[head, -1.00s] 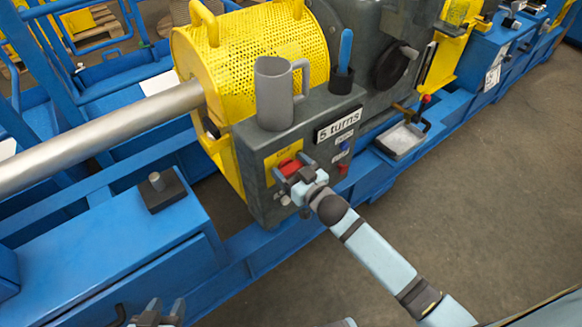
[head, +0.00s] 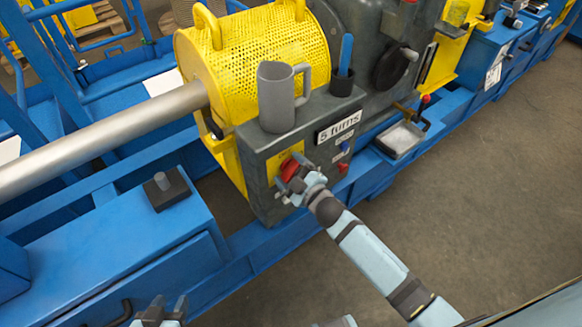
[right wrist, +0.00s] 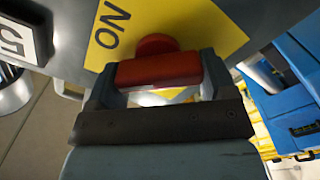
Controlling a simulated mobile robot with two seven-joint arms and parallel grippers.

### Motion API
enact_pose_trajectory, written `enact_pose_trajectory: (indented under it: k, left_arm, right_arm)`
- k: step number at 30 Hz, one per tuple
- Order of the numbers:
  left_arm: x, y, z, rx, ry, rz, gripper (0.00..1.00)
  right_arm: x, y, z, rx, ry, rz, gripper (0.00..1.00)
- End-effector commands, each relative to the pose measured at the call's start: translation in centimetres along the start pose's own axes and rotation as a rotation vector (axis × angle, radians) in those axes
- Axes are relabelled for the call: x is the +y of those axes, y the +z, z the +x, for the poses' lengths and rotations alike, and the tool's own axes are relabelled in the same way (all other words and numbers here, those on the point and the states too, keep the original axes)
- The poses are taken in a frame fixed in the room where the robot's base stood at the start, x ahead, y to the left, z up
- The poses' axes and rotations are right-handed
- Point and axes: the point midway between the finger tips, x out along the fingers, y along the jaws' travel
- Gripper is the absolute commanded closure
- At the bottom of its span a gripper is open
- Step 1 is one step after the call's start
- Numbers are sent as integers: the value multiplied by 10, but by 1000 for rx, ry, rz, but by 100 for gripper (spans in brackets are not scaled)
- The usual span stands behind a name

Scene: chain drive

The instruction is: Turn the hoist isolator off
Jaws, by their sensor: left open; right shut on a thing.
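The hoist isolator is a red rotary handle (head: 290,170) on a yellow plate (head: 283,158), on the front of a grey control box (head: 262,196). My right gripper (head: 292,182) is at the box front, shut on the red handle. In the right wrist view the red handle (right wrist: 160,70) lies between the two fingers, with its round red hub behind it. The word ON shows on the yellow plate (right wrist: 110,28) there; other lettering is hidden. My left gripper (head: 160,308) is open and empty at the bottom edge of the head view, away from the box.
A grey mug (head: 276,98) and a dark cup (head: 342,82) holding a blue-handled tool stand on the box. A "5 turns" label (head: 339,126), a blue button and a red knob (head: 342,168) are beside the isolator. A yellow perforated guard (head: 250,60) stands behind.

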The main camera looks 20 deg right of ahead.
Motion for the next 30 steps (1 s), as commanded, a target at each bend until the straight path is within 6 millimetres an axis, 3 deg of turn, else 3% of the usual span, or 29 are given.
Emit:
enact_pose_trajectory:
  k: [18, 30]
  left_arm:
    - [-1, 0, 1, 6, -2, 2, 57]
    - [0, 1, 3, 10, -1, 5, 57]
  right_arm:
    - [-6, 2, 0, 1, -1, -563, 47]
    - [-7, 3, 0, 0, -1, -778, 47]
